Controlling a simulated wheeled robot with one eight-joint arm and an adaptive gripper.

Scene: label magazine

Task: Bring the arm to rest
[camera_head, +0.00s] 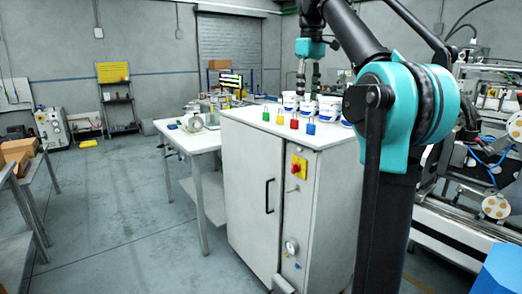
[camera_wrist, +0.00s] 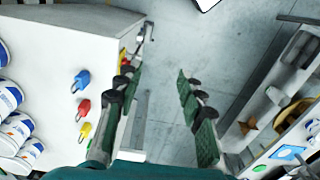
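Blue (camera_head: 311,128), red (camera_head: 294,123), yellow (camera_head: 280,117) and green (camera_head: 265,114) padlocks stand along the cabinet's front edge. White tubs (camera_head: 329,108) stand behind them. A white table (camera_head: 180,136) adjoins on the left. Machinery (camera_head: 490,150) stands right.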

